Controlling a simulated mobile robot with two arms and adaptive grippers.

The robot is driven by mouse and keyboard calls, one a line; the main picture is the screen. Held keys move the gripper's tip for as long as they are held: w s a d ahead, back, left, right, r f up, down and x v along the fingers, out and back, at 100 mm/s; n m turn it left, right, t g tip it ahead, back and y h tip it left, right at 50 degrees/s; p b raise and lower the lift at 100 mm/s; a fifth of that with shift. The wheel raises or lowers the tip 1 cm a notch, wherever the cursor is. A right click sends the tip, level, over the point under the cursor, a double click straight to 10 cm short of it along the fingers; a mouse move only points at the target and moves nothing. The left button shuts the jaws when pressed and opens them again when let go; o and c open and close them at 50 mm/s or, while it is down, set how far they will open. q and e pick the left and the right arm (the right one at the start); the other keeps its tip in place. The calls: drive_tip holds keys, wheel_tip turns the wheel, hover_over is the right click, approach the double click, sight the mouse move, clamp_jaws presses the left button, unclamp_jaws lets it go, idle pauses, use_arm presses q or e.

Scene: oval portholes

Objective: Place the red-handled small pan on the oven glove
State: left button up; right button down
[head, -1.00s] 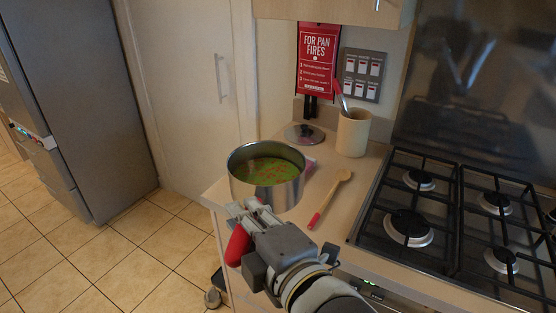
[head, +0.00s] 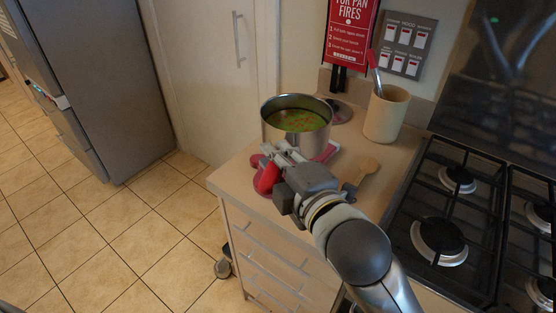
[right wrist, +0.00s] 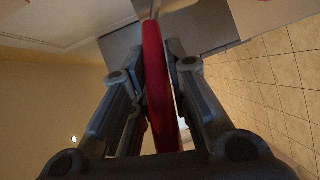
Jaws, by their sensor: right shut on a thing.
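The small pan (head: 312,139) is a steel pot holding green soup with orange bits, upright at the counter's left end. My right gripper (head: 284,156) is shut on its red handle (head: 267,178). In the right wrist view the handle (right wrist: 158,90) runs between both fingers. The oven glove (head: 329,151) is pinkish red and mostly hidden; a part of it shows at the pan's right, and another pinkish patch at the left by the gripper. The pan is over or against the glove; I cannot tell whether it touches. My left gripper is not in view.
A wooden spoon (head: 367,166) lies right of the pan, partly behind my arm. A lid (head: 342,112) lies behind the pan, and a cream utensil pot (head: 386,114) stands farther right. The gas hob (head: 440,238) fills the right. The counter's left edge is close.

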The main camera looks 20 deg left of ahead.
drive_tip(key=w+f, duration=0.2)
drive_tip(key=w+a+f, duration=0.1)
drive_tip(key=w+f, duration=0.1)
drive_tip(key=w, duration=0.1)
drive_tip(key=w+f, duration=0.2)
drive_tip(key=w, duration=0.1)
drive_tip(key=shift+w+a+f+p, duration=0.2)
drive_tip(key=shift+w+a+p, duration=0.05)
drive_tip(key=shift+p, duration=0.05)
drive_tip(key=shift+w+f, duration=0.15)
drive_tip(key=shift+f, duration=0.1)
drive_tip(key=shift+f+p, duration=0.35)
drive_tip(key=shift+f, duration=1.2)
drive_tip(key=shift+f, duration=0.1)
drive_tip(key=c, duration=1.7)
unclamp_jaws()
drive_tip(key=shift+f, duration=0.35)
drive_tip(key=o, duration=0.3)
drive_tip(key=shift+r, duration=0.1)
drive_tip(key=shift+d, duration=0.1)
drive_tip(key=b+v, duration=0.1)
drive_tip(key=v, duration=1.1)
